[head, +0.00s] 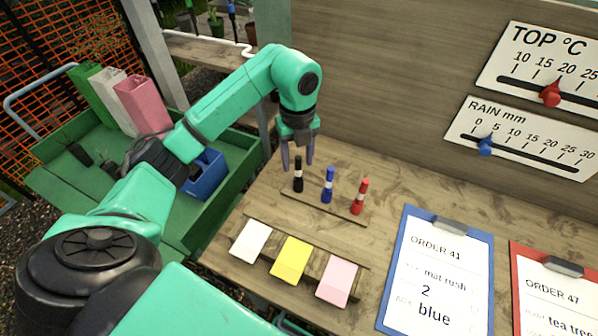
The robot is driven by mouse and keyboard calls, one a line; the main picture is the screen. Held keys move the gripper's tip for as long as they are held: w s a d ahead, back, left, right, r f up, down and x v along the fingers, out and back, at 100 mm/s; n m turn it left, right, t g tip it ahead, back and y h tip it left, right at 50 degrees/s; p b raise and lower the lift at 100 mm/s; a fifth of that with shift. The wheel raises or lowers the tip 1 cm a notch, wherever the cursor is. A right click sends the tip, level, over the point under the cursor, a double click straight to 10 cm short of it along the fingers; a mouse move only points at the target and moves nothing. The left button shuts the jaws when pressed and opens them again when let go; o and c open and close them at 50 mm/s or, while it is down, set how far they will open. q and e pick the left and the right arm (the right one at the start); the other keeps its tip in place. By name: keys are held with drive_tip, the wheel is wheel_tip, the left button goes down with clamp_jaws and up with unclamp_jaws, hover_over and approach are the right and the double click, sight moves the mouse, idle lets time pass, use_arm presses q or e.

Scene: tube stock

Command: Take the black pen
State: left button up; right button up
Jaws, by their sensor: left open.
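The black pen (298,181) stands upright at the left end of a row on a thin wooden strip. It has a white band around its middle. A blue pen (327,190) and a red pen (360,197) stand to its right on the same strip. My left gripper (297,160) points down with its fingers spread, right at the top of the black pen. The fingertips appear on either side of the pen's upper end. I cannot tell if they touch it. My right gripper is not in view.
Blue (437,270) and red (555,290) clipboards lie at the right. A wooden back wall (400,90) carries two slider scales. A green cart (100,180) stands at the left.

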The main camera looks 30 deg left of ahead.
sight(298, 171)
use_arm(q)
wheel_tip(298, 171, down, 4)
drive_tip(key=shift+f+p, duration=0.1)
drive_tip(key=shift+p, duration=0.85)
drive_tip(key=shift+f, duration=0.2)
drive_tip(key=shift+c, duration=0.9)
clamp_jaws()
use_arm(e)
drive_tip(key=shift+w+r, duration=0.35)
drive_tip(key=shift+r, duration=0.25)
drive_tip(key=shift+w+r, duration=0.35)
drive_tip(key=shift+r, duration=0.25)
use_arm(q)
drive_tip(key=shift+r, duration=0.1)
